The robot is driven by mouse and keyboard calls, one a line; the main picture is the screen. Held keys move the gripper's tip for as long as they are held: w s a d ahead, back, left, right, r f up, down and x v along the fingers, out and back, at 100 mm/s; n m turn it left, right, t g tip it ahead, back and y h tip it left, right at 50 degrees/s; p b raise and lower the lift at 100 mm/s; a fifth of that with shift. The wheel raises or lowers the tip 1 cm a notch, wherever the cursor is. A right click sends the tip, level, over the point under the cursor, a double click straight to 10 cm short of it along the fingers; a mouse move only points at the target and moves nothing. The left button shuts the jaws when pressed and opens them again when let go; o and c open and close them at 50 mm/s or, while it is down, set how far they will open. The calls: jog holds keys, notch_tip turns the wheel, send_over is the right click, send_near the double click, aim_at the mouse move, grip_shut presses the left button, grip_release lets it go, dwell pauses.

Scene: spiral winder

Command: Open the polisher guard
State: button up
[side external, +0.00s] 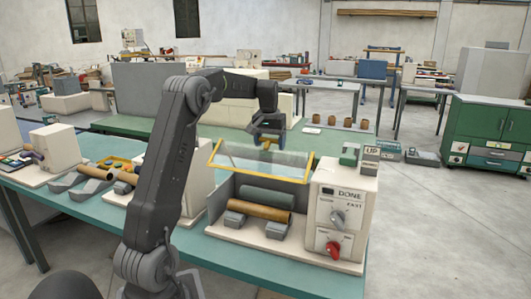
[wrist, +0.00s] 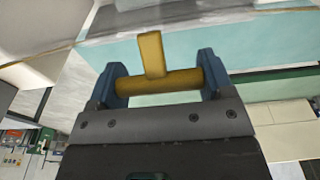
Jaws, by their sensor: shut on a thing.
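The polisher guard (side external: 258,161) is a clear panel with a yellow frame. In the side view it stands raised and tilted over the polisher bed, clear of the roller below. My gripper (side external: 267,139) is at the guard's upper edge. In the wrist view the blue fingers of my gripper (wrist: 158,83) are shut on the two ends of a yellow crossbar, the guard's handle (wrist: 150,55), whose stem runs up the picture. Under the guard a brown cylinder (side external: 258,211) rests on grey supports, in front of a dark green-grey roller (side external: 267,197).
The cream control box (side external: 343,200) with a red knob (side external: 333,249) and a grey knob stands right of the guard. Grey trays and another brown cylinder (side external: 97,172) lie left on the teal bench (side external: 290,265). Open floor lies at the right.

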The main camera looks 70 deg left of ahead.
jog(key=w+a, duration=0.2)
jog(key=shift+w+a+r, duration=0.25)
jog(key=shift+w+a, duration=0.1)
jog(key=shift+w+a+f, duration=0.1)
jog(key=shift+w+a, duration=0.6)
jog(key=shift+a, duration=0.05)
jog(key=shift+f, duration=0.25)
dwell(0.4)
